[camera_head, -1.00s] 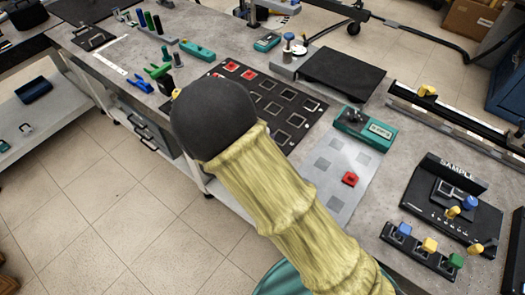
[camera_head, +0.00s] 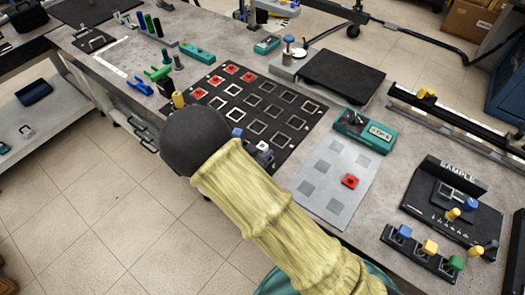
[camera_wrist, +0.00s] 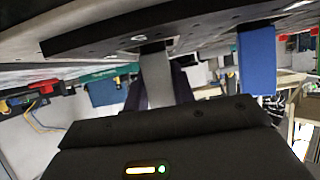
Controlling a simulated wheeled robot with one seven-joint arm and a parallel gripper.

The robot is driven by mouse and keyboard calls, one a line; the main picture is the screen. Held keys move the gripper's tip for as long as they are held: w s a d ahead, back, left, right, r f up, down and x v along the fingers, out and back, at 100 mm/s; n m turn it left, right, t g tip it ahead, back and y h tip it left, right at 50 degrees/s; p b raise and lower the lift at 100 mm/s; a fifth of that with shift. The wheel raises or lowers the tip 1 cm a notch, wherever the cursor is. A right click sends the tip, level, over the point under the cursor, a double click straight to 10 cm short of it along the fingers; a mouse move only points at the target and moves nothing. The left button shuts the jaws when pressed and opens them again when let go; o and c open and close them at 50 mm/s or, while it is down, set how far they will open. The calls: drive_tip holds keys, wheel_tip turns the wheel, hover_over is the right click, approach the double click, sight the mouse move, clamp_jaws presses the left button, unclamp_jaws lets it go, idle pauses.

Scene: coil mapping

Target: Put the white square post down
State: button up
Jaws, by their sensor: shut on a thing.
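In the wrist view my gripper (camera_wrist: 160,92) is shut on the white square post (camera_wrist: 155,78), which looks pale grey there. The post's far end meets the edge of a dark board (camera_wrist: 95,38); I cannot tell whether it touches or is seated. A blue post (camera_wrist: 257,60) stands apart to its right. In the head view my rounded black and yellow arm hides the gripper. Small pale pieces (camera_head: 262,147) and a blue piece (camera_head: 237,132) show beside the arm at the near edge of the black board with square frames (camera_head: 246,101); which pale piece is the post is unclear.
Red squares (camera_head: 231,69) sit in the board's far-left frames. A yellow post (camera_head: 178,100) stands near its left corner. A grey plate (camera_head: 322,200) with a red block (camera_head: 350,181) lies to the right. A teal device (camera_head: 365,129) and black sample stand (camera_head: 452,205) are farther right.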

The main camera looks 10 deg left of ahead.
drive_tip(key=o, duration=1)
drive_tip(key=shift+w+d+f, duration=0.1)
drive_tip(key=shift+s+a+r, duration=0.25)
drive_tip(key=shift+s+r, duration=0.1)
drive_tip(key=shift+s, duration=0.1)
drive_tip(key=v, duration=1.1)
